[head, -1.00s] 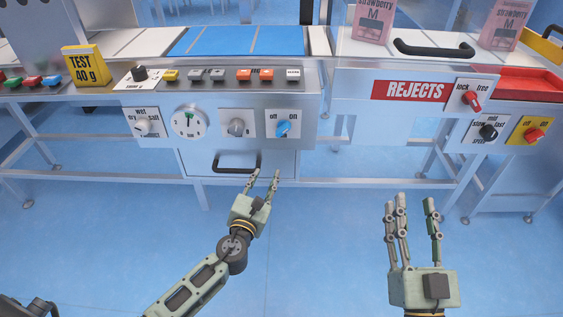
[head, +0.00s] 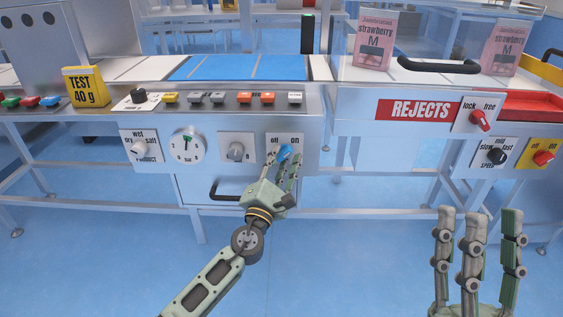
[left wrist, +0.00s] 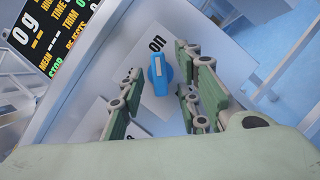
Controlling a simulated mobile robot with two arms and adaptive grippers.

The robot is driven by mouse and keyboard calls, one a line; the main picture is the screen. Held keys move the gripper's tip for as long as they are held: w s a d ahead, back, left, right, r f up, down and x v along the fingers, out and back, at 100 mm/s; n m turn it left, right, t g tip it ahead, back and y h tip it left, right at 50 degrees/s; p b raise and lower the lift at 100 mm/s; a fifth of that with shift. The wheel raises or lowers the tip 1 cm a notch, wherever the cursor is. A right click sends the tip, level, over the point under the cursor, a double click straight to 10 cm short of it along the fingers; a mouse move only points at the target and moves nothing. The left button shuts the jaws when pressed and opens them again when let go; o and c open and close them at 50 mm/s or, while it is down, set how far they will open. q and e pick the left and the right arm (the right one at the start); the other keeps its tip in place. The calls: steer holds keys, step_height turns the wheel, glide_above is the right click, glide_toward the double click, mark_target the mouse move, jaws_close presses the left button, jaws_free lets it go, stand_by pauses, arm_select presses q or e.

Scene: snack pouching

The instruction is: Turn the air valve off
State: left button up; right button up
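The blue valve knob (head: 284,151) sits on a white plate marked "off" and "on" on the front of the machine. In the left wrist view the blue knob (left wrist: 158,74) shows below the word "on", and its pale mark points toward that word. My left gripper (head: 283,170) is right at the knob in the head view, partly covering it. In the left wrist view the fingers of this gripper (left wrist: 165,108) are spread, with the knob between and just beyond them. I cannot tell if they touch it. My right gripper (head: 480,240) is open and empty at the lower right.
A grey dial (head: 236,151) sits left of the valve plate, and a black drawer handle (head: 224,192) is below. A row of push buttons (head: 230,97) runs above. The REJECTS box (head: 416,110) is at the right, with a red lock knob (head: 480,121).

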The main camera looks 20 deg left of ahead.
arm_select(q)
steer(key=shift+c, duration=0.3)
jaws_close()
